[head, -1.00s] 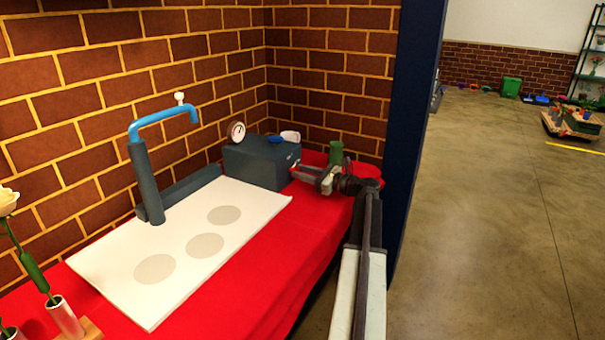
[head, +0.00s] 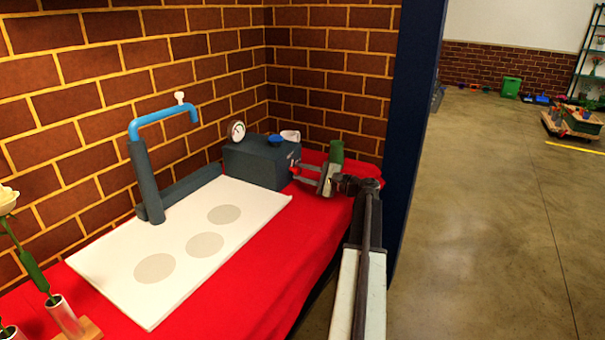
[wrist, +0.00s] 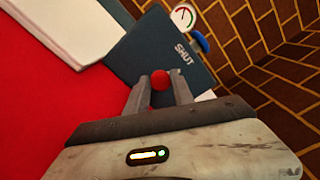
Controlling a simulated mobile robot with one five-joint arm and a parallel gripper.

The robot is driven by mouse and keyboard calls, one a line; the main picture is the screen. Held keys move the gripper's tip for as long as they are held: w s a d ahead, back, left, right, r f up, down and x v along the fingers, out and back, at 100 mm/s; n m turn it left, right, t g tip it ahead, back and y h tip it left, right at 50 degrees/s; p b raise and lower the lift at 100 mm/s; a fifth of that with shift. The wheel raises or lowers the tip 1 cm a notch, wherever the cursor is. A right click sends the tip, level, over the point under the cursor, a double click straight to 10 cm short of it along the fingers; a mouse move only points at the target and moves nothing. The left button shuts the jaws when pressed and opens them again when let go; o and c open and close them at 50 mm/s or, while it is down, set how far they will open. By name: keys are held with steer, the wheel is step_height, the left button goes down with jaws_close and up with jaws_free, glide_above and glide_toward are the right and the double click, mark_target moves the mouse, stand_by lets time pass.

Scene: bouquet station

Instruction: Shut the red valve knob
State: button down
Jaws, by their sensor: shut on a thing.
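The red valve knob (wrist: 160,80) sits on the face of a dark grey box (wrist: 150,48), below the white word SHUT. My gripper (wrist: 159,92) has one finger on each side of the knob and is shut on it. In the head view my gripper (head: 300,172) reaches the box's right face (head: 262,163) from the right. The knob is small there and largely hidden by the fingers. A round gauge (head: 237,131) and a blue knob (head: 276,140) are on the box's top.
A white board (head: 180,245) with grey discs lies on the red-covered table (head: 245,290). A blue-topped spout (head: 150,170) stands behind it. A green container (head: 336,151) is behind my gripper. A vase with a white flower (head: 66,318) stands front left.

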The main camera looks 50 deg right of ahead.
steer(key=n, duration=0.5)
steer(key=shift+f, duration=0.1)
steer(key=shift+n, duration=0.4)
steer(key=c, duration=1.1)
jaws_free()
steer(key=v, duration=0.8)
